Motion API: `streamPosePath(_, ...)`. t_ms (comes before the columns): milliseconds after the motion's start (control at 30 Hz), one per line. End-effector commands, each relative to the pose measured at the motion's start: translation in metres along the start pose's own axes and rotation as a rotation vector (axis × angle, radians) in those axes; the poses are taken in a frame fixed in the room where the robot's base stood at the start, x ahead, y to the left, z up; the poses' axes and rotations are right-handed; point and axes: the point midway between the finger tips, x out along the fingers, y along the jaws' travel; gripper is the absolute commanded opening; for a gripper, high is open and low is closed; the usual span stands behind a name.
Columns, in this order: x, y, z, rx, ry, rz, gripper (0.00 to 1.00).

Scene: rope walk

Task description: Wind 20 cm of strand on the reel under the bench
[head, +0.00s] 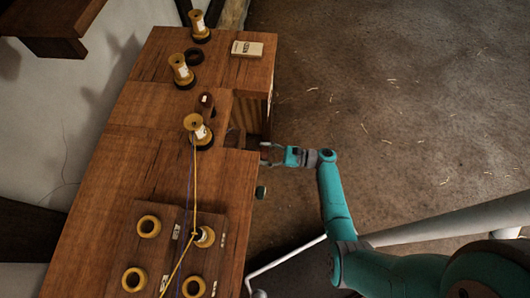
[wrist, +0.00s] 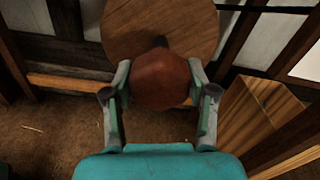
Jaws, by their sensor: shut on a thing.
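In the wrist view my gripper (wrist: 160,88) is shut on a rounded reddish-brown knob (wrist: 162,79). Behind the knob is a round wooden disc, the flange of the reel (wrist: 180,25), with a dark stub between knob and disc. In the head view my gripper (head: 271,155) reaches in at the right side of the wooden bench (head: 120,165), beside a notch in its edge. The reel is mostly hidden under the bench top there. A yellow strand (head: 191,180) and a bluish strand (head: 188,195) run along the bench top to a spool (head: 194,124) near the notch.
Several yellow spools stand on the bench, with a board of yellow rings (head: 180,225) at the near end. A small labelled box (head: 247,49) lies at the far right. A wooden box-like part (wrist: 265,110) is right of my gripper. The floor (head: 400,110) to the right is open.

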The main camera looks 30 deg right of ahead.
Motion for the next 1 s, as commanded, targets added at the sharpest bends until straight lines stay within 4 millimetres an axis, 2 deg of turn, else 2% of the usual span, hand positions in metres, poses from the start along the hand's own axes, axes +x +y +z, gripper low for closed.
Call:
streamPosePath(233, -0.0003, 0.0, -0.0011, 0.06, 0.003, -0.002, 0.22)
streamPosePath(667, -0.0003, 0.0001, -0.0012, 0.07, 0.004, -0.002, 0.22)
streamPosePath(700, -0.0003, 0.0001, -0.0012, 0.07, 0.004, -0.002, 0.59)
streamPosePath(800, -0.0003, 0.0002, -0.001, 0.07, 0.003, -0.001, 0.83)
streamPosePath(1000, -0.0001, 0.0001, -0.0005, 0.069, 0.002, -0.001, 0.83)
